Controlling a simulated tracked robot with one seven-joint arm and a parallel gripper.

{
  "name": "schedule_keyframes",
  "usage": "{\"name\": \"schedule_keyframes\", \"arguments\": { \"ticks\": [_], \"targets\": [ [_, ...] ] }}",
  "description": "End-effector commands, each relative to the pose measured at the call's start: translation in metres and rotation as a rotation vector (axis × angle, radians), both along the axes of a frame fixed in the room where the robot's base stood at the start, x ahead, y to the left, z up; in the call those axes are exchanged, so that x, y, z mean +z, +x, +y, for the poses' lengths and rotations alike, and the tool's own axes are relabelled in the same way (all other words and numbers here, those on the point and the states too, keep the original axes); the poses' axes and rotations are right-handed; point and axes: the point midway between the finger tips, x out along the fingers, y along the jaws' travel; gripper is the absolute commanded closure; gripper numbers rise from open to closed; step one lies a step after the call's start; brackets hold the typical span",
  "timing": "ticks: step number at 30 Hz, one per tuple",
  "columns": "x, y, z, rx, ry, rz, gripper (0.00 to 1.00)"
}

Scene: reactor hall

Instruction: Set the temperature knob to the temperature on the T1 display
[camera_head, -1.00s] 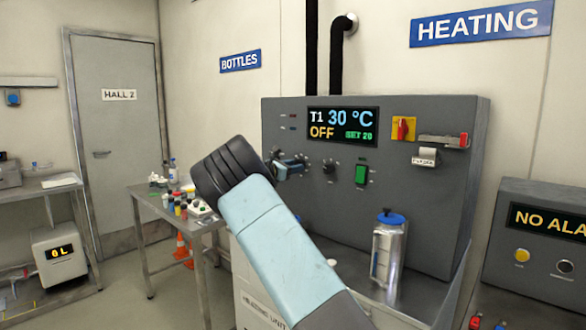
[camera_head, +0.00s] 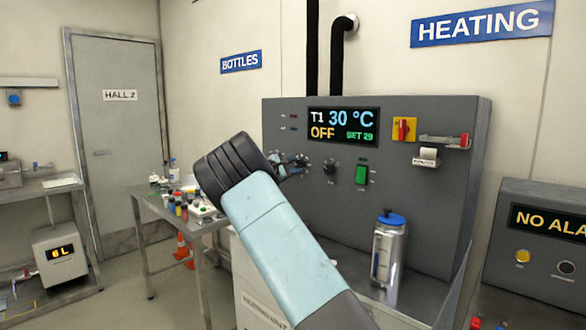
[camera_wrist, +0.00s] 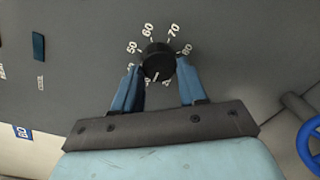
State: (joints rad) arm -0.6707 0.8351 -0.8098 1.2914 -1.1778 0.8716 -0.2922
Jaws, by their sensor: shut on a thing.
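The T1 display (camera_head: 343,125) on the heating panel reads 30 °C, with OFF and a small SET value that looks like 29. The black temperature knob (camera_wrist: 158,58) shows in the wrist view, ringed by white numbers such as 50, 60, 70 and 80. My gripper (camera_wrist: 158,80) has one blue finger on each side of the knob and is shut on it. The lower numbers are partly hidden by the fingers and the knob. In the head view my gripper (camera_head: 292,168) is at the panel's left part, mostly hidden behind my arm.
Another black knob (camera_head: 330,167) and a green switch (camera_head: 361,174) sit to the right on the panel. A steel flask with a blue lid (camera_head: 390,219) stands on the ledge below. A red and yellow switch (camera_head: 404,129) is at upper right.

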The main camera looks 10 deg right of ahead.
Motion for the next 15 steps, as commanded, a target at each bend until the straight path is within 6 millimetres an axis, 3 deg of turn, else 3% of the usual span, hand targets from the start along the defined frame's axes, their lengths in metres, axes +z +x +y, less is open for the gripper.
{"name": "schedule_keyframes", "arguments": {
  "ticks": [15],
  "targets": [
    [-0.0014,-0.0008,-0.0016,-0.005,0.043,-0.057,0.89]
  ]
}}
